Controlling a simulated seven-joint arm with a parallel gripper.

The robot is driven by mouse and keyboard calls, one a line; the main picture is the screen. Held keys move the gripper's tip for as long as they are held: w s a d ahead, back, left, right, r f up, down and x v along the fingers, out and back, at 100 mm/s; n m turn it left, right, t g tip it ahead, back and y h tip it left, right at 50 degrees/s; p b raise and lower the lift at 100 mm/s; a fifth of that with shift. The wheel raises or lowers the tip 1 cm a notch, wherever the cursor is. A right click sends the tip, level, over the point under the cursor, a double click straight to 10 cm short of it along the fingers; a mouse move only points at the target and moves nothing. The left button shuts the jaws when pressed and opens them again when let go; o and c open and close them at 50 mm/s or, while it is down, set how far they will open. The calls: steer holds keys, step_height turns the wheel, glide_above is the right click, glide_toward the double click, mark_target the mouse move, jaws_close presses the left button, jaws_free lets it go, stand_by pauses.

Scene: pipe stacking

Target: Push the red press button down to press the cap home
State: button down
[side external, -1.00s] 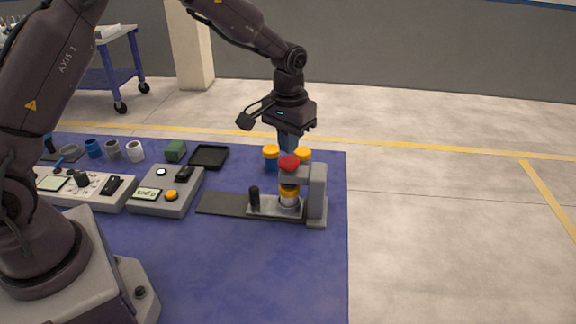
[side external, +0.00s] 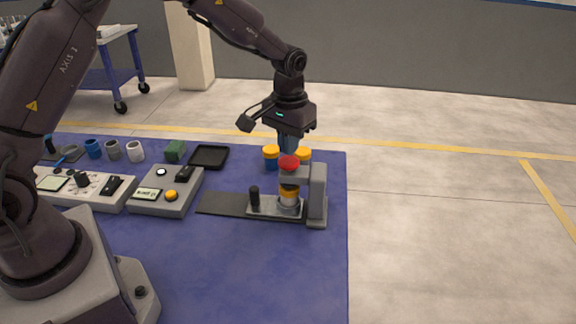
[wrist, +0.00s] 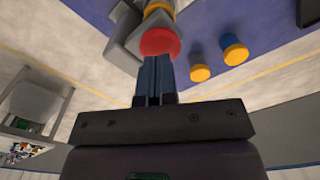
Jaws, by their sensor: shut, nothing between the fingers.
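The red press button (side external: 289,162) sits on top of the grey press (side external: 318,190). It also shows in the wrist view (wrist: 160,42), just beyond my fingertips. Under the press head, a white pipe piece with a yellow-orange cap (side external: 289,192) stands upright on the press's grey base plate. My gripper (side external: 289,152) points down at the button, its blue fingers shut with nothing between them. In the wrist view my gripper (wrist: 154,60) has its fingertips at the button's edge. I cannot tell whether they touch it.
A black tray (side external: 209,156), a green block (side external: 175,151), several cups (side external: 135,151) and grey control boxes (side external: 166,190) lie to the left. The blue mat's (side external: 270,270) front is clear.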

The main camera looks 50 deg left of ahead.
mark_target(289, 160)
steer(key=shift+f, duration=1.8)
stand_by(0.4)
steer(key=shift+r, duration=3.6)
steer(key=s, duration=0.2)
steer(key=shift+s+f+m+g, duration=0.3)
steer(key=shift+s+f+m, duration=0.05)
steer(key=shift+f+m, duration=0.05)
steer(key=s+r+m+t, duration=0.1)
steer(key=s+r+t, duration=0.2)
steer(key=s+r, duration=0.5)
steer(key=s+d+r+m+t, duration=0.1)
steer(key=s+r+t, duration=0.2)
steer(key=s+r, duration=0.4)
steer(key=s, duration=0.8)
steer(key=shift+d+r, duration=0.2)
steer(key=shift+r, duration=0.2)
